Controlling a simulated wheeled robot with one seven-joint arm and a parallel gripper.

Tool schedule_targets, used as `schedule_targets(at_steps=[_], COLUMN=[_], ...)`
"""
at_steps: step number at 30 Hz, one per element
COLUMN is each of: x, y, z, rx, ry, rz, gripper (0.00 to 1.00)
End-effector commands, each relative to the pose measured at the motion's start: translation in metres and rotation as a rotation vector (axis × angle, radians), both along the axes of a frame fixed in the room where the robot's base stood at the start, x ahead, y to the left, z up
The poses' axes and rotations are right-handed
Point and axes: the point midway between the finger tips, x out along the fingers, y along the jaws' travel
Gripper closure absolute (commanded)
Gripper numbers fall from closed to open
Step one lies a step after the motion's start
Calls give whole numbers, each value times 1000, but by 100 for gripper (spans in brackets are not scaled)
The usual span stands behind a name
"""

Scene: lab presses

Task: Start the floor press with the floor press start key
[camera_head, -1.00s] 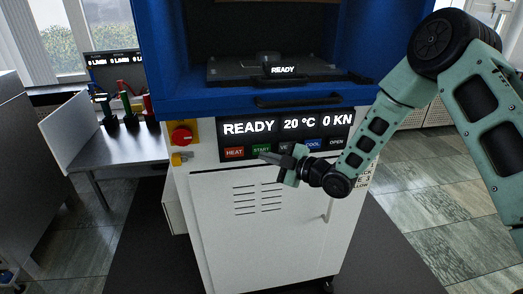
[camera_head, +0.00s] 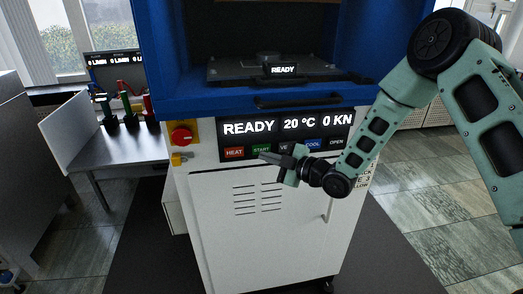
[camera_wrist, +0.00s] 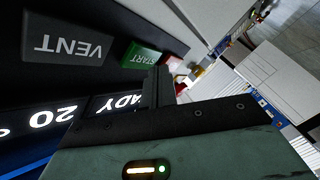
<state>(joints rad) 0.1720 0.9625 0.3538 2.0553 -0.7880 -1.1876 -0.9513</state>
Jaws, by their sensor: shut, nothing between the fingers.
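The floor press (camera_head: 220,78) is a blue and white cabinet in the head view. Its display (camera_head: 288,124) reads READY, 20 °C, 0 KN. The green START key (camera_head: 261,149) sits between the red HEAT key (camera_head: 233,153) and the partly covered VENT key (camera_head: 285,147). My gripper (camera_head: 263,156) is shut and empty, its tip just below and in front of the START key. In the wrist view, the green START key (camera_wrist: 140,57) lies right by the fingertips (camera_wrist: 158,78). I cannot tell whether they touch it.
A red knob (camera_head: 181,136) on a yellow plate is left of the display. The COOL (camera_head: 312,145) and OPEN (camera_head: 337,142) keys are to the right. A handle bar (camera_head: 298,100) juts out above the display. A side table (camera_head: 118,150) stands at left.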

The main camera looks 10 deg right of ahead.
Motion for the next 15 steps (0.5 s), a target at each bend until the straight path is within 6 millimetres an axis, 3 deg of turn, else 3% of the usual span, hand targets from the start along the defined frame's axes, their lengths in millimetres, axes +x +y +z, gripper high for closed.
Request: schedule_targets(at_steps=[15], x=[8], y=[0], z=[0], rx=[0], ry=[0], rz=[0], gripper=[100])
